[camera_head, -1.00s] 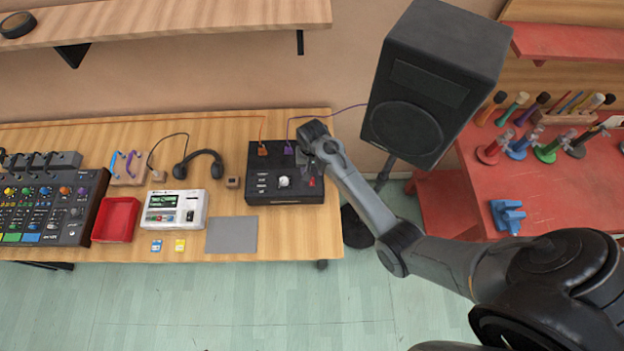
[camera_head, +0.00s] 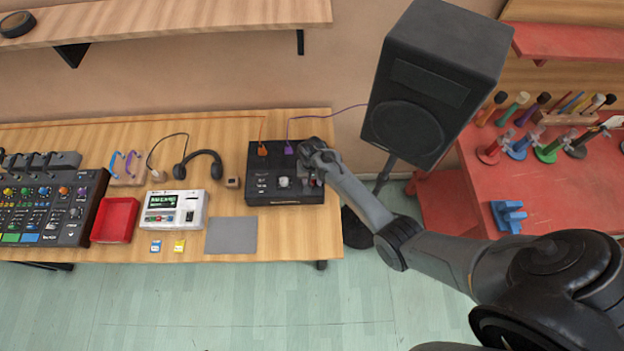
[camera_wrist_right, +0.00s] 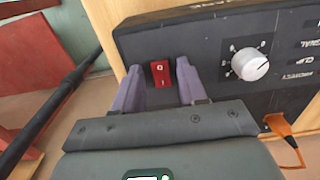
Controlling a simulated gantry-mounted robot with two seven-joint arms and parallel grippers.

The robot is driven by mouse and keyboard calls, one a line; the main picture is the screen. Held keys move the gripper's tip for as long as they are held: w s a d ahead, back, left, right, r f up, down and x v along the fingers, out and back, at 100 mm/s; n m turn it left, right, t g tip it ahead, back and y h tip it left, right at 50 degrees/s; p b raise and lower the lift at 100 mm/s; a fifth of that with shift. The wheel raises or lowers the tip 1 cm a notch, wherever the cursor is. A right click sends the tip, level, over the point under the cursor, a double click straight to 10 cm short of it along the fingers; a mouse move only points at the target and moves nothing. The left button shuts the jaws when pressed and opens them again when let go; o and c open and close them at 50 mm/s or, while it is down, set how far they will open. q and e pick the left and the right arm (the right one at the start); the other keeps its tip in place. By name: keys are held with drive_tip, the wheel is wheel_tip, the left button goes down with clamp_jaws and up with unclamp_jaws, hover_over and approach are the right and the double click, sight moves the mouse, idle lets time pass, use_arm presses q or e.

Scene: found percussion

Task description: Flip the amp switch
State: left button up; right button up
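The amp (camera_head: 262,188) is a black box at the right end of the wooden table, with a white knob (camera_head: 284,182) on its top. In the right wrist view the amp's red rocker switch (camera_wrist_right: 161,73) shows beside the white knob (camera_wrist_right: 250,64). My right gripper (camera_wrist_right: 160,84) is over the amp with its two purple-grey fingers apart, one on each side of the switch, with gaps visible. My left gripper is not in view.
A black speaker (camera_head: 425,85) on a stand is right of the amp. Orange (camera_head: 262,149) and purple (camera_head: 288,148) plugs sit at the amp's back edge. A grey pad (camera_head: 231,235) and white device (camera_head: 174,212) are to its left.

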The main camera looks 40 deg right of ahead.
clamp_jaws()
drive_tip(key=shift+w+d+g+y, duration=0.15)
drive_tip(key=shift+w+g+y, duration=0.05)
drive_tip(key=shift+g+y, duration=0.25)
drive_tip(key=shift+w+d+f+g+y+b, duration=0.15)
drive_tip(key=shift+g+y+b, duration=0.25)
drive_tip(key=shift+b, duration=0.3)
drive_tip(key=shift+g, duration=0.35)
drive_tip(key=shift+o, duration=0.8)
unclamp_jaws()
drive_tip(key=shift+r, duration=0.2)
